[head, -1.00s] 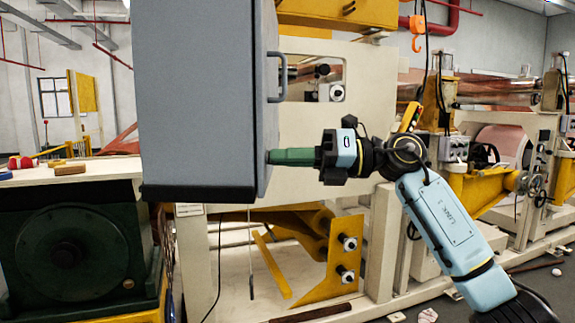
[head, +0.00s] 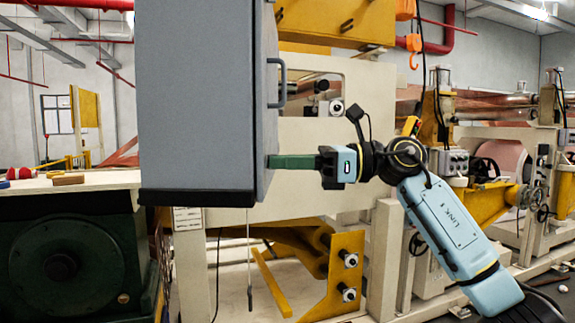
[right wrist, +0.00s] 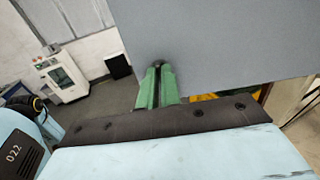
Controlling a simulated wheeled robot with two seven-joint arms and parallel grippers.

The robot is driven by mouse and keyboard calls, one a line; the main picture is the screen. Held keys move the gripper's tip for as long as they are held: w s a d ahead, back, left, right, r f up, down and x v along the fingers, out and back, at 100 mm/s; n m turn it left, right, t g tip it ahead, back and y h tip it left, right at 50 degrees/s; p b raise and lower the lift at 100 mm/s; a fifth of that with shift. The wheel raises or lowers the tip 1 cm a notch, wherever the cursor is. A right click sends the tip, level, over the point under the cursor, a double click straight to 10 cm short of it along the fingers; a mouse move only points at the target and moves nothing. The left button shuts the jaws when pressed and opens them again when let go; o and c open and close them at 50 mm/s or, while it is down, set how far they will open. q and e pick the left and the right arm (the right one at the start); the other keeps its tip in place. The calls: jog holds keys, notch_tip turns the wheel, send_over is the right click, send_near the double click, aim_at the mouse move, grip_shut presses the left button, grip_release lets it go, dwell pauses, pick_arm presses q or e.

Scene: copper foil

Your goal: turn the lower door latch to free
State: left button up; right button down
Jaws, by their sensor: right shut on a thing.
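A grey cabinet (head: 200,95) fills the left middle of the head view, with its door handle (head: 280,83) on the right-hand side. The cabinet's grey panel (right wrist: 215,45) also shows in the right wrist view. My right gripper (head: 270,161) has green fingers and reaches in from the right, below the handle, with its tips at the cabinet's side. In the right wrist view, the fingers are shut on a small dark rounded piece, the lower door latch (right wrist: 157,64). Most of the latch is hidden by the fingers, so its angle cannot be told. My left gripper is out of view.
A dark green machine (head: 75,255) under a pale bench top (head: 105,179) stands left. A cream machine frame (head: 365,140) stands behind my right gripper. Yellow brackets (head: 345,265) are below. An orange hook (head: 414,50) hangs above my right arm.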

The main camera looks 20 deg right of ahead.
dwell(0.4)
jog(key=c, duration=1.6)
grip_release()
jog(key=shift+d, duration=0.1)
jog(key=b+v, duration=0.1)
jog(key=v, duration=1.2)
jog(key=shift+d, duration=0.1)
